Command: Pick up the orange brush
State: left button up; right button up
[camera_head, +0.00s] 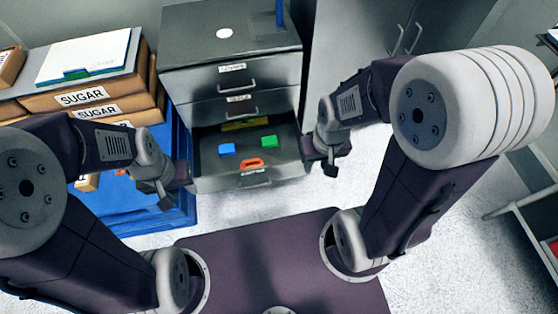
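A small orange object (252,169), which looks like the orange brush, lies in the open bottom drawer (290,160) of a dark grey cabinet, close to the drawer front. Its exact shape is too small to make out. My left gripper (176,193) is to the left of the drawer, over the blue pallet, apart from the orange object. My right gripper (330,165) is to the right of the drawer, also apart from it. Neither gripper visibly holds anything, and their finger opening is too small to tell.
A blue block (227,149), a green block (269,141) and a yellow object (245,124) share the drawer. Sugar boxes (85,97) are stacked on a blue pallet (135,222) at left. Another small orange item lies there. A shelf (540,225) stands at right.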

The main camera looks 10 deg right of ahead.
aim_at(252, 164)
jog(key=i+j, duration=0.25)
jog(key=i, duration=0.25)
jog(key=i+j+z, duration=0.1)
jog(key=i+j, duration=0.15)
jog(key=i, duration=0.25)
